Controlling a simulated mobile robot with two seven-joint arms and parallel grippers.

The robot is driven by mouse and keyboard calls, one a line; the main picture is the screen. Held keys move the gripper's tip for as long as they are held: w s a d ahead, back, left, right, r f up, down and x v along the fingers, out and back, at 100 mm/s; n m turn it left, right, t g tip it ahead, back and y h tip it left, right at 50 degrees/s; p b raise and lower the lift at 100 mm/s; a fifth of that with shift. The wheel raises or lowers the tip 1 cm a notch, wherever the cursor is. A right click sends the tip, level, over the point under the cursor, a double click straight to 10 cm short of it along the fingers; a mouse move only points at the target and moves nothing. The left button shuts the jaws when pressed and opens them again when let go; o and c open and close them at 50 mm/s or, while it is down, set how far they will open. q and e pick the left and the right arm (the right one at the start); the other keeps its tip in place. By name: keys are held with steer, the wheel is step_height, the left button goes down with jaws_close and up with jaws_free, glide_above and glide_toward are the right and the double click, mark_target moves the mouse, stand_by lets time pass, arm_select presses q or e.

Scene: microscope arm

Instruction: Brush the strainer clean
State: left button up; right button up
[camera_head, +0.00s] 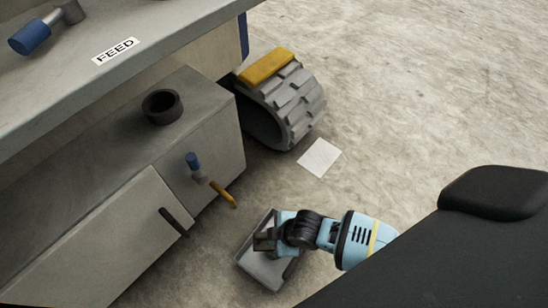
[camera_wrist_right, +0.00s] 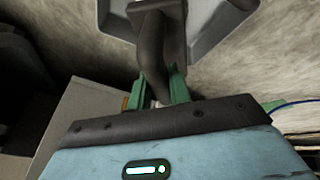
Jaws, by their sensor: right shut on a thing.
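My right gripper (camera_head: 268,240) is low in the head view, near the floor in front of the grey cabinet. In the right wrist view its green fingers (camera_wrist_right: 160,90) are shut on a dark curved handle (camera_wrist_right: 163,50). The handle belongs to, or lies against, a grey tray-like piece (camera_wrist_right: 208,32) with a raised rim. This piece shows in the head view (camera_head: 264,270) under the gripper, tilted. I cannot tell whether it is the strainer. I cannot make out a brush for certain. My left gripper is not in view.
A ridged grey drum (camera_head: 290,105) stands behind. A white sheet (camera_head: 319,157) lies on the floor; floor right of it is clear.

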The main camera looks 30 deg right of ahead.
steer(key=shift+s+d, duration=0.1)
steer(key=shift+d, duration=0.1)
steer(key=shift+s+d+p, duration=0.25)
steer(key=shift+d+p, duration=0.2)
steer(key=shift+w+a, duration=0.1)
steer(key=shift+a, duration=0.05)
stand_by(0.4)
steer(key=shift+w+a+f, duration=0.1)
steer(key=shift+w+a, duration=0.2)
steer(key=shift+a, duration=0.3)
steer(key=shift+w+a, duration=0.25)
steer(key=shift+a, duration=0.35)
steer(key=shift+s+d, duration=0.1)
steer(key=shift+d, duration=0.05)
steer(key=shift+s+d+p, duration=0.35)
steer(key=shift+d+p, duration=0.05)
steer(key=shift+d, duration=0.25)
steer(key=shift+s+d+p, duration=0.3)
steer(key=shift+d+p, duration=0.1)
steer(key=shift+d, duration=0.25)
steer(key=shift+w+a, duration=0.1)
steer(key=shift+a, duration=0.05)
steer(key=shift+w+a, duration=0.35)
steer(key=shift+a, duration=0.3)
steer(key=shift+w+a, duration=0.35)
steer(key=shift+a, duration=0.3)
